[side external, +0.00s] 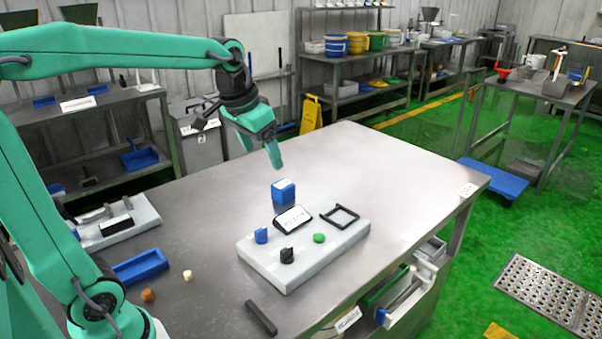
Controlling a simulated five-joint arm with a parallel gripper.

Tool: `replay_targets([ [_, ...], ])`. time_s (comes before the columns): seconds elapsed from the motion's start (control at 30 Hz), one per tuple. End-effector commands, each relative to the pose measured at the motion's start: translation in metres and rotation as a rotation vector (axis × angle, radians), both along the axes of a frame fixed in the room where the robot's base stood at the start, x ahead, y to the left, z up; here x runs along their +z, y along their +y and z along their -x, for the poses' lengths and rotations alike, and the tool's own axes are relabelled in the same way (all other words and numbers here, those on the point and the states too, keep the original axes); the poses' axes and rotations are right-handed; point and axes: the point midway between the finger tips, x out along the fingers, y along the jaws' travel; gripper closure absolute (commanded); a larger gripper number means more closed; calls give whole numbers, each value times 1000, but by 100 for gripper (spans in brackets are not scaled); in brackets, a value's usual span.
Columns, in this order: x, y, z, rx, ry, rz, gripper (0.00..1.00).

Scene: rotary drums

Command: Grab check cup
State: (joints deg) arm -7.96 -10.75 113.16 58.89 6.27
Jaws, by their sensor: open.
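A small blue block-shaped object with a pale top (284,192) stands on the steel table, at the back edge of a grey control panel (275,272). It may be the check cup, but I cannot tell for sure. My gripper (271,152) is open and points down in the air above this blue object, slightly to its left in the picture. There is a clear gap between them. Nothing shows between the fingers, though one finger largely hides the other.
The panel carries a blue knob (261,235), a black knob (287,256), a green button (319,238), a tilted display (293,219) and a black frame (340,216). A blue tray (140,267) and a black bar (261,317) lie nearer. The table's right side is clear.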

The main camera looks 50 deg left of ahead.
Motion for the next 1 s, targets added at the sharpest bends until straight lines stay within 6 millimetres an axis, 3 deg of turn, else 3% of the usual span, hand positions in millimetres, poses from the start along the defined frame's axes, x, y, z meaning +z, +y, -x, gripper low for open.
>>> replay_targets([
  [0.47,-26,57,-95,25,113,2,22],
  [0.77,-64,100,-144,35,181,11,22],
  [1.0,-104,136,-174,45,234,24,22],
])
